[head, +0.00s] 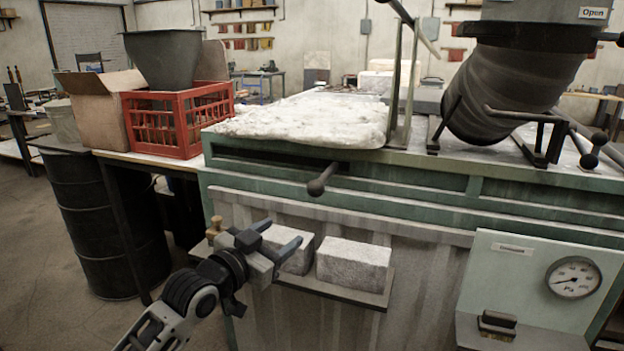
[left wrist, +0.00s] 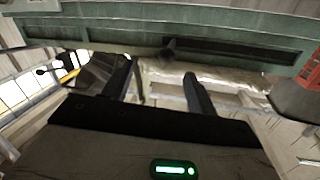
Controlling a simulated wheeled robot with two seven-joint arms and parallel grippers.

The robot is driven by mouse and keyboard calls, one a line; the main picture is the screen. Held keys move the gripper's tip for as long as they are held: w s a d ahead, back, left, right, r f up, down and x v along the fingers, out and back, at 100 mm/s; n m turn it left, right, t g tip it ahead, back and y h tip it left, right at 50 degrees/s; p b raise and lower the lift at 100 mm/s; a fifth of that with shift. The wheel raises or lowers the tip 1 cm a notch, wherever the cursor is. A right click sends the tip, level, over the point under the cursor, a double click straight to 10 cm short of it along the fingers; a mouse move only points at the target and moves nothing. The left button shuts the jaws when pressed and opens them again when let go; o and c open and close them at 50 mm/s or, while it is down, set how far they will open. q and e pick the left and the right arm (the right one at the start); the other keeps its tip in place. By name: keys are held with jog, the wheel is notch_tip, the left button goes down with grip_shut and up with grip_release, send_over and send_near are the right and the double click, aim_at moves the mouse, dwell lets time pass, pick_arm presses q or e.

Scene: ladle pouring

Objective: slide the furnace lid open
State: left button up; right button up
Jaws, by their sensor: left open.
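The furnace (head: 410,225) is a large green and grey metal box filling the middle and right of the head view. A rough white slab (head: 305,118) lies on its top. A dark handle with a round knob (head: 320,186) sticks out of the long slot in its upper front. The handle also shows in the left wrist view (left wrist: 168,48), beyond and between the fingers. My left gripper (head: 281,236) is open and empty, below and left of the knob and apart from it. Its open fingers also show in the left wrist view (left wrist: 157,88). My right gripper is not in view.
Two pale bricks sit on a small shelf (head: 345,292) close to the left gripper. A pressure gauge (head: 573,278) is at right. A thick dark duct (head: 515,85) stands on top. A red crate (head: 180,120) and a black barrel (head: 105,220) are at left.

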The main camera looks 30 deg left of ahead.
aim_at(310, 192)
pick_arm(q)
jog(key=shift+t, duration=0.3)
jog(key=w+r, duration=0.1)
jog(key=w, duration=0.4)
jog(key=w+a+r+p, duration=0.1)
jog(key=w, duration=0.4)
jog(key=w+a, duration=0.1)
jog(key=w, duration=0.4)
jog(key=shift+r+p, duration=0.3)
jog(key=shift+r, duration=0.1)
jog(key=shift+w, duration=0.6)
jog(key=c, duration=1.2)
jog(key=shift+a+f, duration=0.1)
grip_shut()
